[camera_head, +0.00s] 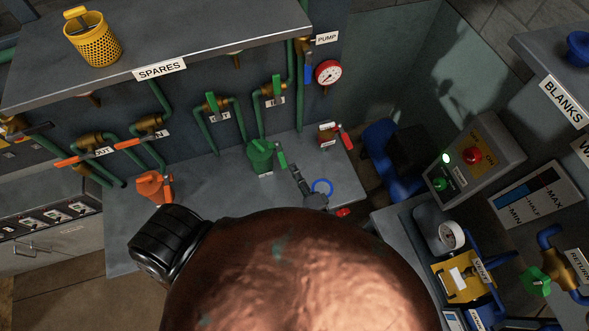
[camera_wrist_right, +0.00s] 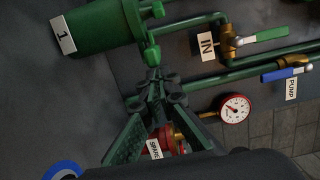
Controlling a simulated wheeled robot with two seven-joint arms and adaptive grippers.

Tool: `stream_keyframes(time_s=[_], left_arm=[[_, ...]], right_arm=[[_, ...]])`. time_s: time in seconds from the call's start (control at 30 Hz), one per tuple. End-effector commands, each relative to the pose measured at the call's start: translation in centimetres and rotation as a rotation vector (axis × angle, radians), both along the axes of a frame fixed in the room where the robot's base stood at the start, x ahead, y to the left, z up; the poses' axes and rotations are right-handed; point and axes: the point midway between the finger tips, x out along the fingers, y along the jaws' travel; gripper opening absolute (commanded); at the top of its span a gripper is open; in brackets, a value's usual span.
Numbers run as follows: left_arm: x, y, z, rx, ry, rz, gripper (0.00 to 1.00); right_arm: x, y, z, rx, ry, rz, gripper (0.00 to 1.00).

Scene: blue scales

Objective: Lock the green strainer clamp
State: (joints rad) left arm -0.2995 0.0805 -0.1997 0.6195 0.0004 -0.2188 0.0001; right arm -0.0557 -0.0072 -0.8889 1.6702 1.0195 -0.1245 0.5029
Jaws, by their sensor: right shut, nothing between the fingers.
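The green strainer (camera_head: 259,157) stands on the grey bench. In the wrist view the green strainer (camera_wrist_right: 100,28) is at the top left with a label "1". Its green clamp handle (camera_head: 281,158) is on its right side in the head view. The handle (camera_wrist_right: 152,53) also shows in the wrist view, just ahead of my fingertips. My right gripper (camera_head: 297,174) is shut and empty, its tips close to the handle's lower end; whether they touch I cannot tell. The closed fingertips (camera_wrist_right: 152,82) show in the wrist view. My left gripper is not in view.
An orange strainer (camera_head: 150,186) is left, a red spare strainer (camera_head: 328,136) right. A blue ring (camera_head: 322,187) lies beside my right gripper. Green pipes with valves (camera_head: 212,104) run behind. A large copper rounded body (camera_head: 300,275) fills the bottom and hides my right arm.

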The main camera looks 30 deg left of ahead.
Motion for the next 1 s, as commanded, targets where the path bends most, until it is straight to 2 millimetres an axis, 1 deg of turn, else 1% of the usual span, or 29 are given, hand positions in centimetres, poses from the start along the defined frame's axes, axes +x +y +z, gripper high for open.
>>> stream_keyframes(time_s=[0.03,0.17,0.3,0.4,0.5,0.6,0.7,1.0], left_arm=[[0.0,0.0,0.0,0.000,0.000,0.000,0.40],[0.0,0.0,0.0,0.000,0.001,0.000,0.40],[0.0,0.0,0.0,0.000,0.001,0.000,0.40],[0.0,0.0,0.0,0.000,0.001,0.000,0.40],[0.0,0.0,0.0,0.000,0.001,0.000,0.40],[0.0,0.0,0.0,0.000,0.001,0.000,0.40],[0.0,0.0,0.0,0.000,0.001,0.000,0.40],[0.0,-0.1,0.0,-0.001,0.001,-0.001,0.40]], right_arm=[[-1.5,0.1,-0.5,-0.005,0.014,0.026,0.00],[-2.6,-2.2,-0.6,-0.007,0.012,0.019,0.00],[-3.9,-5.1,-0.5,-0.006,0.009,0.011,0.00],[-4.8,-6.8,-0.5,-0.006,0.007,0.008,0.00],[-5.5,-8.1,-0.4,-0.005,0.006,0.006,0.00],[-5.9,-9.0,-0.3,-0.002,0.005,0.004,0.00],[-6.2,-9.4,-0.3,-0.002,0.005,0.004,0.00],[-6.2,-9.6,-0.1,-0.007,-0.001,0.004,0.00]])
